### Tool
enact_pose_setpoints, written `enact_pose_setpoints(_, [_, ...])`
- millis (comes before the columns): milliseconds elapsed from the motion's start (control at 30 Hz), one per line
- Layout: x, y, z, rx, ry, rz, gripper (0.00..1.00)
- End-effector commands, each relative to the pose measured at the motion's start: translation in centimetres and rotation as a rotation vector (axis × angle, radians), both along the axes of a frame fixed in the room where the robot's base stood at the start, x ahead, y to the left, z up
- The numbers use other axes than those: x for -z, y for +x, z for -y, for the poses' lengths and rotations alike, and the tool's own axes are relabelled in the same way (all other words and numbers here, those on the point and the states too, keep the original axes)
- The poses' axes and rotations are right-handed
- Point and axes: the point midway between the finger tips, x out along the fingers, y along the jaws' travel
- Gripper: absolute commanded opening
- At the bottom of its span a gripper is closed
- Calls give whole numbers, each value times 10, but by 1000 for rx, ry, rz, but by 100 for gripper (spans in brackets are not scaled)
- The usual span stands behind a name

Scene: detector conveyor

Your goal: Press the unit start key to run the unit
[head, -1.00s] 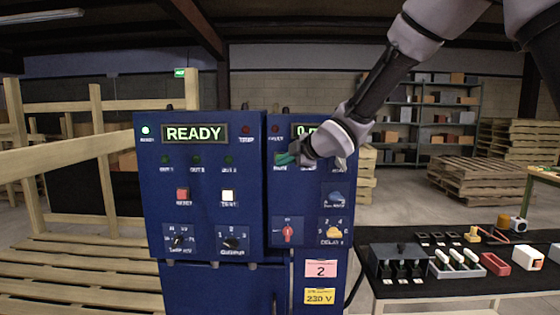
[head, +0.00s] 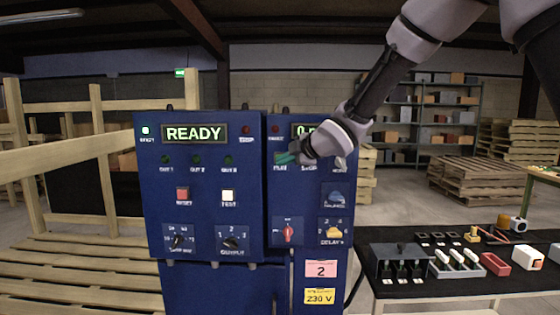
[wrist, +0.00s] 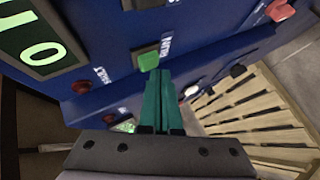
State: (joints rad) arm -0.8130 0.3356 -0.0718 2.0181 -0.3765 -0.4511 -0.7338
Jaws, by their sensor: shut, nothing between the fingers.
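The blue control unit has two panels, and the right panel (head: 311,190) is where my gripper (head: 284,158) is. The gripper's teal fingers lie at the upper left of that panel, below its display. In the wrist view, the shut, empty fingers (wrist: 157,74) end right at a green key (wrist: 148,60) with a small label that I cannot read for sure. I take this for the start key. Whether the tips touch or press it cannot be told. In the head view the fingers and hand hide the key and part of the display (head: 304,129).
The left panel (head: 203,214) shows a lit READY display (head: 194,133), a red key (head: 183,194) and a lit white key (head: 228,196). A red rotary switch (head: 287,232) and a yellow knob (head: 334,232) sit lower on the right panel. A table (head: 440,287) with parts stands to the right.

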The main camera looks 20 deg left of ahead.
Motion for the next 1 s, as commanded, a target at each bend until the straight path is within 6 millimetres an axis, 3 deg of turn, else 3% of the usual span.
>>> enact_pose_setpoints(1000, [0, 10, -2, 1, 0, -1, 0])
